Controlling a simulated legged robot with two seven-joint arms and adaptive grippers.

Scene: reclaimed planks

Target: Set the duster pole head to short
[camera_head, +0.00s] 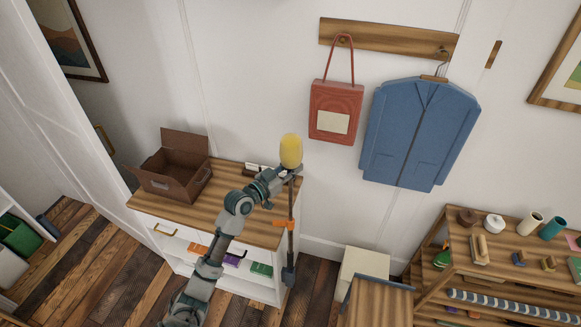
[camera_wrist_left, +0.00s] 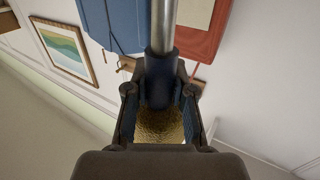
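The duster pole (camera_head: 290,247) stands about upright in front of the white cabinet. Its fluffy yellow head (camera_head: 291,150) is at the top, an orange part (camera_head: 284,224) is partway down and a dark blue piece (camera_head: 288,276) is at the bottom. My left gripper (camera_head: 286,174) is at the pole just below the head. In the left wrist view its fingers (camera_wrist_left: 160,92) are closed on both sides of a dark blue collar (camera_wrist_left: 159,70), with the silver tube (camera_wrist_left: 160,25) above and the yellow head (camera_wrist_left: 160,126) partly hidden below. My right gripper is out of view.
The cabinet's wooden top (camera_head: 215,208) holds an open brown box (camera_head: 176,175). A red bag (camera_head: 336,111) and a blue jacket (camera_head: 420,130) hang on the wall. A wooden shelf (camera_head: 510,243) with several small items is at the right, beside a cream bin (camera_head: 361,266).

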